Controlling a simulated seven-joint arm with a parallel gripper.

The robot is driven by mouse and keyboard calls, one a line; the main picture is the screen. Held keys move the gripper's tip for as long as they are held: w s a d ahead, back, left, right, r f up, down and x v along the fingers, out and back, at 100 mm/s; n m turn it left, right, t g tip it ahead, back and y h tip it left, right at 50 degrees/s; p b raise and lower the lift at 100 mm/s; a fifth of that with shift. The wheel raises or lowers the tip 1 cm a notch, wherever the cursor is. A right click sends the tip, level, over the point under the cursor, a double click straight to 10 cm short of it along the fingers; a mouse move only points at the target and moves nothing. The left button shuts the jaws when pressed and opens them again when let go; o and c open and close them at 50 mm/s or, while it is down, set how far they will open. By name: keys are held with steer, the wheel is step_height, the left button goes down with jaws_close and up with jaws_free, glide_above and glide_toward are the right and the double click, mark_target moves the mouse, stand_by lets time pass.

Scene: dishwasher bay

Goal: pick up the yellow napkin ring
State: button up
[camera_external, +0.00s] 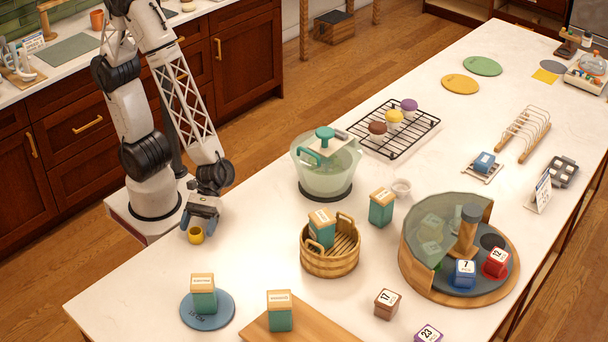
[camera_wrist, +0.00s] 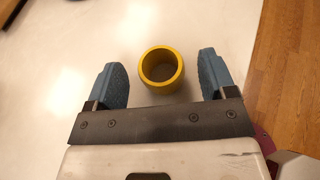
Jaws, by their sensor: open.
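The yellow napkin ring (camera_external: 196,236) stands on the white counter near its left edge, just below my gripper (camera_external: 199,224) in the external view. My gripper (camera_wrist: 164,84) is open, with one blue finger on each side of the ring and a gap on both sides. The ring lies slightly beyond the line midway between the fingertips' bases. Whether the fingers are level with the ring or above it, I cannot tell.
A blue round mat (camera_external: 208,318) with a teal canister (camera_external: 204,298) is nearest. The counter's edge and wooden floor (camera_wrist: 291,80) lie close at right in the wrist view.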

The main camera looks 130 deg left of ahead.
steer(key=shift+x, duration=0.95)
steer(key=c, duration=1)
steer(key=shift+r, duration=0.2)
steer(key=shift+r, duration=0.9)
steer(key=shift+s+a+r, duration=0.1)
steer(key=shift+s+r, duration=0.2)
steer(key=shift+r, duration=0.5)
steer(key=shift+s+a+r, duration=0.2)
steer(key=shift+s+a, duration=0.55)
steer(key=shift+s, duration=1.7)
steer(key=shift+s+a+r, duration=0.2)
steer(key=shift+s+a, duration=0.55)
steer(key=shift+s, duration=1.65)
steer(key=shift+s+a+r, duration=0.25)
steer(key=shift+s+a, duration=0.5)
steer(key=shift+s, duration=1.7)
